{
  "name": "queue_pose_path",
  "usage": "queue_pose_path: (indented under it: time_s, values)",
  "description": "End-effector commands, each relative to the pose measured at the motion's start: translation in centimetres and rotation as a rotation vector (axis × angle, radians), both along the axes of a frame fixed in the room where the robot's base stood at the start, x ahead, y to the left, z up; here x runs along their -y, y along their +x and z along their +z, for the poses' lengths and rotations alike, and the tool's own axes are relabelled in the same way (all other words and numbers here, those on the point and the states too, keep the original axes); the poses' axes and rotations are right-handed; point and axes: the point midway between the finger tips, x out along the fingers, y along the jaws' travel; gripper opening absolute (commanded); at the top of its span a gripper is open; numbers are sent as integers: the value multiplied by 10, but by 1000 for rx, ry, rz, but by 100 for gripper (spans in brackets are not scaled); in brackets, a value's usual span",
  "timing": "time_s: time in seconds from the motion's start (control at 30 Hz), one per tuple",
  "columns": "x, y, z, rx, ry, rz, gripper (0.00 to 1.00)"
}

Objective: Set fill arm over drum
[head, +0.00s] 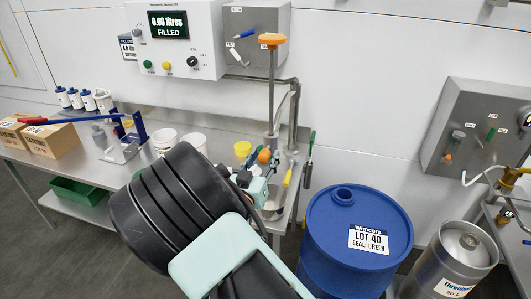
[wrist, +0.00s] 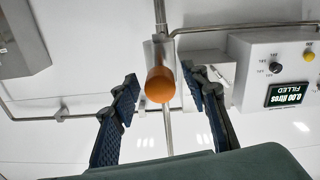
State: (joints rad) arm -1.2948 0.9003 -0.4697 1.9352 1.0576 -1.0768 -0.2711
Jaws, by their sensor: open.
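The blue drum (head: 325,240) stands on the floor at the right of the bench, with a raised round opening (head: 343,194) on its lid and a label reading "LOT 40 SEAL: GREEN". The fill arm looks to be the steel pipe (head: 271,95) with an orange top at the bench's right end. An orange rounded knob (head: 264,155) sits low by this pipe. My gripper (head: 257,172) is beside the knob, partly hidden by my arm. In the wrist view my open fingers (wrist: 162,90) have an orange knob (wrist: 160,84) between them, with gaps on both sides.
A control box (head: 175,40) on the wall reads 0.00 litres. White tubs (head: 165,139), a yellow cup (head: 242,149), cartons (head: 50,140) and a blue-handled tool (head: 122,135) stand on the bench. A steel keg (head: 452,262) stands right of the drum.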

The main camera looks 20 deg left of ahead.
Motion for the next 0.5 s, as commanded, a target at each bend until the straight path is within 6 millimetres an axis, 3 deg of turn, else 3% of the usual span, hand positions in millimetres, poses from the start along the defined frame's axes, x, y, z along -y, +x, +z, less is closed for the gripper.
queue_pose_path:
  time_s: [0.2, 0.5]
  values:
    - [-1, 17, 0, 0, -1, 1, 42]
    - [-1, 18, 0, -1, -1, 1, 39]
